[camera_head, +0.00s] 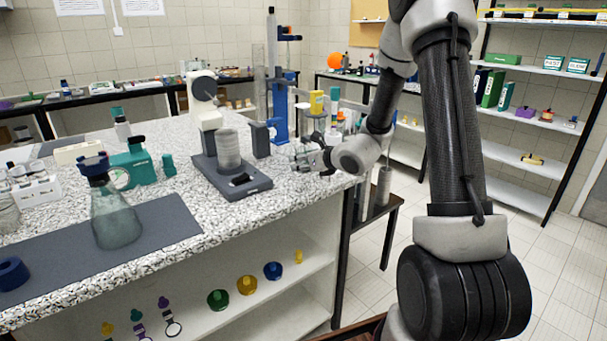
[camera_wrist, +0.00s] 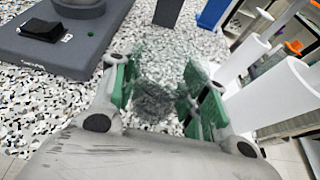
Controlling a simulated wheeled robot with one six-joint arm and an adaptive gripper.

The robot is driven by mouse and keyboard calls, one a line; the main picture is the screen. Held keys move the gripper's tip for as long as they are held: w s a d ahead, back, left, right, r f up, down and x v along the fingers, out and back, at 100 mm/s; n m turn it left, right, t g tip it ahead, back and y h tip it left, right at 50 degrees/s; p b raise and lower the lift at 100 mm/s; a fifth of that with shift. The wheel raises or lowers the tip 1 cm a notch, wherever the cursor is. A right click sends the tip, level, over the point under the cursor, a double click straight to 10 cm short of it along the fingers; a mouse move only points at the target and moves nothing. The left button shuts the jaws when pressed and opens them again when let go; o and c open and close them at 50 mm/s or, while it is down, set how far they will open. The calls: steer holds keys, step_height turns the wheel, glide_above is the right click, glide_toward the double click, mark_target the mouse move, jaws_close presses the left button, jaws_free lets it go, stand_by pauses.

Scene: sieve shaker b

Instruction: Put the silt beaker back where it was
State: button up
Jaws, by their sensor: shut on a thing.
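My gripper (camera_head: 308,156) is low over the right end of the speckled counter, to the right of the grey-based device. In the wrist view its two green-padded fingers (camera_wrist: 157,92) are shut on a clear glass beaker (camera_wrist: 155,72), which I take to be the silt beaker. The counter's speckle shows through the glass, so its contents are hard to make out. The beaker looks upright and close to the counter top; I cannot tell whether it touches it. In the head view it is mostly hidden by the gripper.
The device (camera_head: 232,183) carries a clear cylinder. A blue stand (camera_head: 279,110) and a dark block (camera_head: 261,140) are behind the gripper. White tubes (camera_wrist: 286,95) stand close on the right in the wrist view. A flask (camera_head: 116,218) stands on a dark mat at left.

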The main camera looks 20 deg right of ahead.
mark_target(308, 173)
steer(key=shift+f, duration=2.05)
steer(key=shift+f, duration=0.15)
steer(key=o, duration=1.1)
